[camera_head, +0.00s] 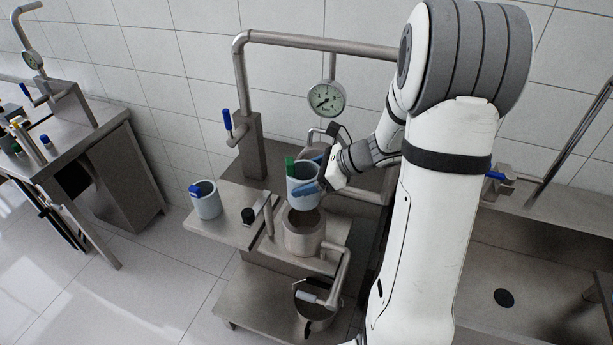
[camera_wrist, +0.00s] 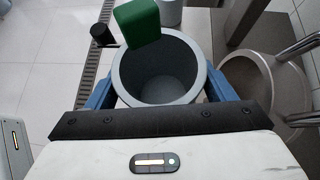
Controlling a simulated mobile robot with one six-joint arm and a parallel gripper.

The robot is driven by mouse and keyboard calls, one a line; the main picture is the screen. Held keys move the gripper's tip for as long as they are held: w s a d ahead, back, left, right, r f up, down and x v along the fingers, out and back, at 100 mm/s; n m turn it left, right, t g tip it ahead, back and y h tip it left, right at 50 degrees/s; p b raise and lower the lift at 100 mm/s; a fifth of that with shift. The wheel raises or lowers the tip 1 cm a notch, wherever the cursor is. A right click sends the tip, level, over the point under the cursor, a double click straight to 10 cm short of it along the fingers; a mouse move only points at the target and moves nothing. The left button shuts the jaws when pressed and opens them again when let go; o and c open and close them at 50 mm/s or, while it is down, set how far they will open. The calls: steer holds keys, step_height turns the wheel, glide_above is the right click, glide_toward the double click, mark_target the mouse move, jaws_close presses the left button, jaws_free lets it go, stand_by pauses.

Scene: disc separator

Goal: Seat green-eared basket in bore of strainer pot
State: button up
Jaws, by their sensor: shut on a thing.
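The green-eared basket is a blue-grey cup (camera_head: 301,197) with a green ear (camera_head: 290,166) on its rim. My gripper (camera_head: 308,178) is shut on it, with a blue finger on each side. In the wrist view the basket (camera_wrist: 160,92) is between the fingers, its open mouth facing the camera and its green ear (camera_wrist: 137,22) at the far rim. The strainer pot (camera_head: 302,240) is a steel cylinder on a bracket just below the basket, its bore open and visible. The basket appears above the bore and out of it; the exact gap and alignment cannot be told.
A similar basket with a blue ear (camera_head: 205,204) stands on the steel shelf at left. A black knob (camera_head: 248,215) is between it and the pot. A gauge (camera_head: 326,99) hangs behind.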

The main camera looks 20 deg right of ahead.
mark_target(320, 194)
steer(key=shift+f+b, duration=2.25)
steer(key=shift+f, duration=0.6)
steer(key=shift+f+b, duration=0.7)
steer(key=shift+f, duration=0.15)
steer(key=shift+r, duration=0.15)
steer(key=shift+r+p, duration=0.5)
steer(key=shift+f+b, duration=0.55)
steer(key=shift+f, duration=0.05)
stand_by(0.6)
steer(key=o, duration=1.3)
steer(key=shift+c, duration=0.2)
steer(key=shift+s+d, duration=0.1)
steer(key=v, duration=0.7)
steer(key=shift+s+d+r, duration=0.1)
steer(key=shift+d+r, duration=0.1)
steer(key=shift+r, duration=0.1)
